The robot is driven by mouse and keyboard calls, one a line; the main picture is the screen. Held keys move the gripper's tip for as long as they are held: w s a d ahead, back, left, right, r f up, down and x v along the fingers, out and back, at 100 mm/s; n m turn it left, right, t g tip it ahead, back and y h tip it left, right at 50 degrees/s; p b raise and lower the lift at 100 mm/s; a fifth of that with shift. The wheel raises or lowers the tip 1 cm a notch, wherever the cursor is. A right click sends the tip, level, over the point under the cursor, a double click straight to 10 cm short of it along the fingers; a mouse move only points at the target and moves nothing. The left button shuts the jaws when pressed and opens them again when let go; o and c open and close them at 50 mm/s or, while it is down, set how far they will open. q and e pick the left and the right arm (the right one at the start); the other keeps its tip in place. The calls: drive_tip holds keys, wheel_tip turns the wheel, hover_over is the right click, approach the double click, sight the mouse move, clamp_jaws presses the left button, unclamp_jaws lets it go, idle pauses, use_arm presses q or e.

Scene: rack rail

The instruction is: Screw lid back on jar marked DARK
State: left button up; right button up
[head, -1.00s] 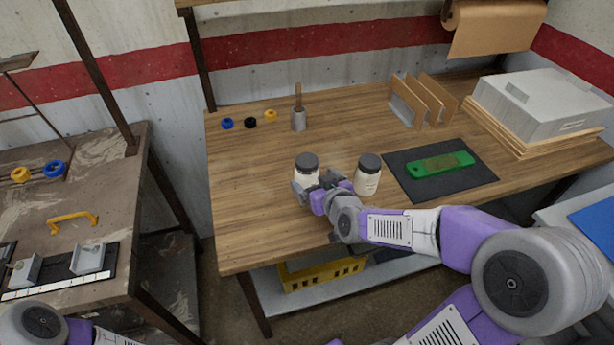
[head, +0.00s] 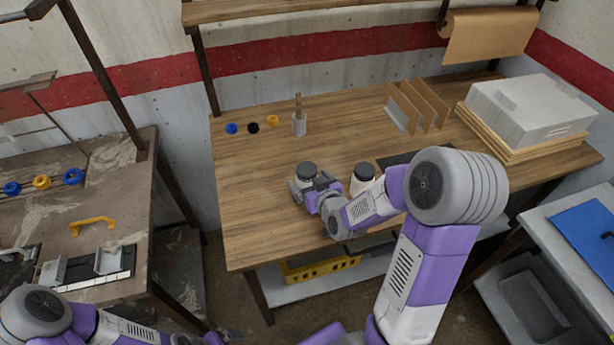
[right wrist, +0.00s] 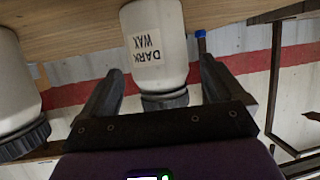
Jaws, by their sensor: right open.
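The jar marked DARK WAX (right wrist: 155,50) is white with a dark grey ribbed lid (right wrist: 165,101); the right wrist view shows it upside down. It is the left jar (head: 304,181) of two on the wooden bench in the head view. Its lid (head: 307,168) sits on top; I cannot tell how tight it is. My right gripper (head: 309,187) is at this jar. In the right wrist view the right gripper (right wrist: 160,70) is open, one finger on each side of the jar and lid, with visible gaps.
A second white jar with a dark lid (head: 364,172) stands close to the right, partly behind my arm. A brush holder (head: 299,125), small coloured rings and upright dividers (head: 412,108) stand farther back. The bench (head: 250,190) is clear to the left.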

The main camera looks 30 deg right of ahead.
drive_tip(key=x, duration=0.2)
drive_tip(key=shift+w+f, duration=0.2)
drive_tip(key=shift+f, duration=0.1)
drive_tip(key=shift+c, duration=0.3)
drive_tip(key=shift+r, duration=0.1)
drive_tip(key=c, duration=1.3)
wheel_tip(320, 180, up, 10)
drive_tip(key=p, duration=0.3)
